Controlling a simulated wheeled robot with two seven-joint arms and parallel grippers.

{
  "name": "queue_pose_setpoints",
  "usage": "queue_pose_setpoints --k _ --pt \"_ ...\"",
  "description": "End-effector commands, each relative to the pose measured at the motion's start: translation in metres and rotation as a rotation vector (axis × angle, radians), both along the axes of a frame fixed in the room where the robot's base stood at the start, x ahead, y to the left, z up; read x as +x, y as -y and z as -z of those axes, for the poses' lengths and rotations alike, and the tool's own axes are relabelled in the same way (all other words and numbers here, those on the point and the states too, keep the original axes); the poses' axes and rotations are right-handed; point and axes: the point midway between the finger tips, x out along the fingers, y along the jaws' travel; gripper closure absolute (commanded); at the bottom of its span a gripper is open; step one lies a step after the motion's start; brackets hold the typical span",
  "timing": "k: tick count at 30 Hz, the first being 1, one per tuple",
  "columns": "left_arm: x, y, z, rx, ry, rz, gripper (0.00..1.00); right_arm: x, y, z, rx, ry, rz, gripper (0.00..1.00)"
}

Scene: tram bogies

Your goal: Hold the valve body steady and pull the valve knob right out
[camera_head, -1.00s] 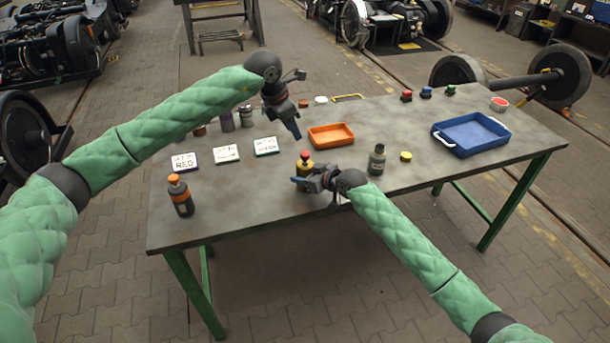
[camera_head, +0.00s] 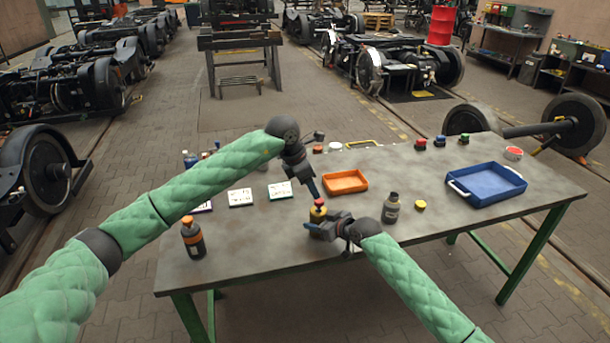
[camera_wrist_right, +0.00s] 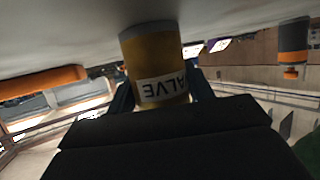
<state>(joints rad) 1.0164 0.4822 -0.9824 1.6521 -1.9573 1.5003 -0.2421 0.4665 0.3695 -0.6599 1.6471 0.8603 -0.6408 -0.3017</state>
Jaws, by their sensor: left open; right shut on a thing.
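The valve body (camera_head: 318,214) is a small yellow cylinder standing upright on the grey table, near its front middle. In the right wrist view the valve body (camera_wrist_right: 152,55) appears upside down, its white label partly readable. The red valve knob (camera_head: 319,203) sits on top of it; the wrist view does not show the knob. My right gripper (camera_head: 314,226) is shut on the valve body from the front right. My left gripper (camera_head: 313,190) is open, pointing down just above and behind the knob. Whether its fingers touch the knob I cannot tell.
An orange tray (camera_head: 345,181) lies behind the valve. A grey bottle (camera_head: 391,208) and a yellow cap (camera_head: 420,205) stand to the right, with a blue tray (camera_head: 487,184) beyond. An orange-capped bottle (camera_head: 193,238) stands at the left front. White cards (camera_head: 240,197) lie behind it.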

Motion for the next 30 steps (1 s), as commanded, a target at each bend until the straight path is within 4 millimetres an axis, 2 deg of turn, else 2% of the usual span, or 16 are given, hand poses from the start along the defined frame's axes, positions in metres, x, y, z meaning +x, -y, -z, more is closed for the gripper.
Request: queue_pose_setpoints --k 6,12,24,26,30 --pt "0.004 0.012 0.031 -0.001 -0.002 0.001 0.47 0.000 0.000 0.000 0.000 0.000 0.000 0.74" --pt "0.007 0.018 0.048 0.001 -0.001 -0.001 0.47 0.000 0.000 0.000 0.000 0.000 0.000 0.74" --pt "0.008 0.020 0.053 0.001 0.000 0.000 0.47 0.000 0.000 0.000 0.000 0.000 0.000 0.74" --pt "0.008 0.020 0.053 0.001 0.000 0.000 0.57 0.000 0.000 0.000 0.000 0.000 0.000 0.74" --pt "0.008 0.020 0.053 0.001 0.000 0.000 0.84 0.000 0.000 0.000 0.000 0.000 0.000 0.74"
